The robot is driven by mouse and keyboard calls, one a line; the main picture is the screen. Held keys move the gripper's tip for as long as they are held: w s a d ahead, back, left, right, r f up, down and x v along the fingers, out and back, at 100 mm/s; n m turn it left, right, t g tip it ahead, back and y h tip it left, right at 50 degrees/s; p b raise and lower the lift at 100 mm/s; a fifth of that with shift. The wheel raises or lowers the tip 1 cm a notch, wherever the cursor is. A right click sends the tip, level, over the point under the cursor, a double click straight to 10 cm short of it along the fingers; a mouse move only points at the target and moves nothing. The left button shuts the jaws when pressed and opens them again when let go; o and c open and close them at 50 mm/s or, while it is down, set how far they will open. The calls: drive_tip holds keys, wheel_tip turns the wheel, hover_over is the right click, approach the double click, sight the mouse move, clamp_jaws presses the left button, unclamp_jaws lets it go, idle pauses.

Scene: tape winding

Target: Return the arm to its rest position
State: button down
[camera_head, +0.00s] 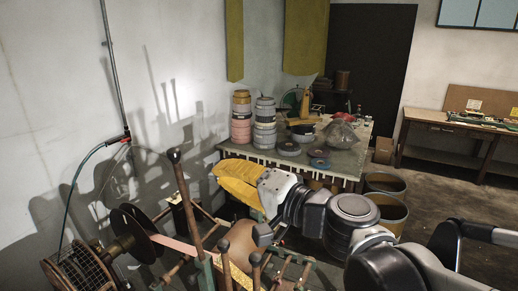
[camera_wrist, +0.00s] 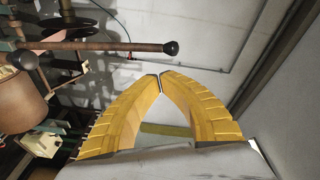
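My gripper (camera_head: 214,169) has yellow fingers and reaches up and left from my arm in the head view. It is in mid-air, above and right of the winding machine (camera_head: 196,250). In the wrist view, the curved fingers of my gripper (camera_wrist: 160,77) come together at the tips, with nothing seen held between them. My arm stretches from the lower right of the head view to the gripper and covers part of the machine and the floor.
A black-capped rod (camera_head: 184,190) stands close left of my gripper; it runs sideways in the wrist view (camera_wrist: 110,47). A table (camera_head: 345,162) with stacked tape rolls (camera_head: 241,118) is behind. Two bins (camera_head: 386,184) stand beyond my arm. A workbench (camera_head: 450,130) is at right.

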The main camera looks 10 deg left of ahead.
drive_tip(key=s+d+f+n+g+h, duration=0.1)
drive_tip(key=s+d+f+h, duration=0.5)
drive_tip(key=d, duration=0.5)
drive_tip(key=s+d+f+n+h, duration=0.15)
drive_tip(key=d+f+h, duration=0.25)
drive_tip(key=d+f, duration=0.55)
drive_tip(key=s+d+f+g+h, duration=0.1)
drive_tip(key=s+d+f+h, duration=0.35)
drive_tip(key=d, duration=0.75)
wheel_tip(320, 180, down, 22)
drive_tip(key=b, duration=2.1)
drive_tip(key=shift+w+h, duration=0.3)
drive_tip(key=shift+h, duration=0.05)
